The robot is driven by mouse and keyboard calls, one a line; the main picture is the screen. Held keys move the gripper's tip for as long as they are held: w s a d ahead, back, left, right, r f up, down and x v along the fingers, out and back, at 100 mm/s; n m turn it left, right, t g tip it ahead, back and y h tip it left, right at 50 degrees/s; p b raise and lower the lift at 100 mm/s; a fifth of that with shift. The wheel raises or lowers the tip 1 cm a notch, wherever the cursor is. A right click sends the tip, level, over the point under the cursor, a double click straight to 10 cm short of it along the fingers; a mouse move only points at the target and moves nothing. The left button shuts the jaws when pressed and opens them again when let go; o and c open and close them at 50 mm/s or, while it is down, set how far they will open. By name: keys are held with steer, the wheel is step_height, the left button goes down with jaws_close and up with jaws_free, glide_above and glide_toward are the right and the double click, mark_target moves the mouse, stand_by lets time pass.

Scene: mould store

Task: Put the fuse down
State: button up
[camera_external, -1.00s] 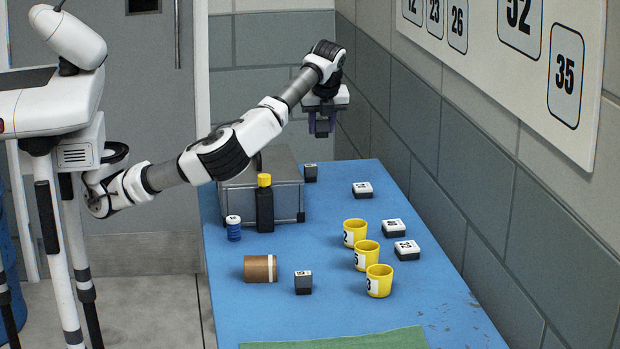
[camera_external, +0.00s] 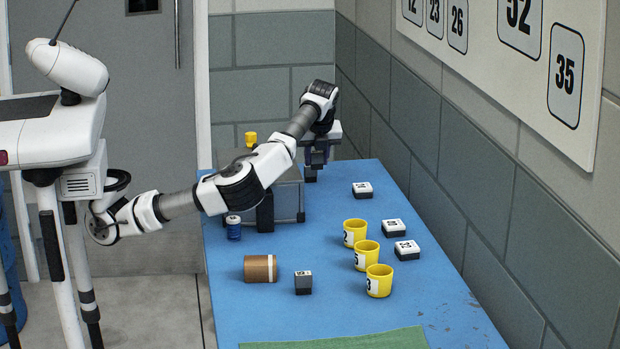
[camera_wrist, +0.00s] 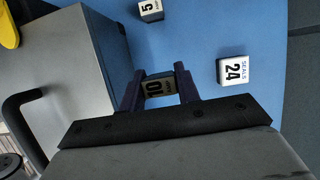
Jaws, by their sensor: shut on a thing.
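The fuse, a dark block with a pale label marked 10 (camera_wrist: 156,87), sits between the two fingers of my gripper (camera_wrist: 160,90) in the wrist view. My gripper is shut on it. In the external view my gripper (camera_external: 318,157) hangs over the far part of the blue table (camera_external: 340,300), right of the grey metal box. The fuse appears to be held above the table; its exact height is hard to judge. It is too small and dark to make out clearly there.
A similar block marked 5 (camera_wrist: 151,9) stands on the table; a box marked 24 SEALS (camera_wrist: 235,71) lies to the right. The grey metal box (camera_external: 288,205) is close on the left. Three yellow cups (camera_external: 379,281) stand nearer the camera. The wall bounds the right side.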

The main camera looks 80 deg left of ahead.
mark_target(316, 193)
step_height(316, 193, down, 7)
steer(key=shift+f+b, duration=0.2)
steer(key=shift+b, duration=0.15)
steer(key=o, duration=1)
steer(key=shift+f, duration=0.15)
steer(key=shift+c, duration=0.2)
steer(key=shift+r, duration=0.3)
steer(key=p+v, duration=0.1)
steer(key=v, duration=1)
steer(key=shift+d+r, duration=0.25)
steer(key=shift+r, duration=0.1)
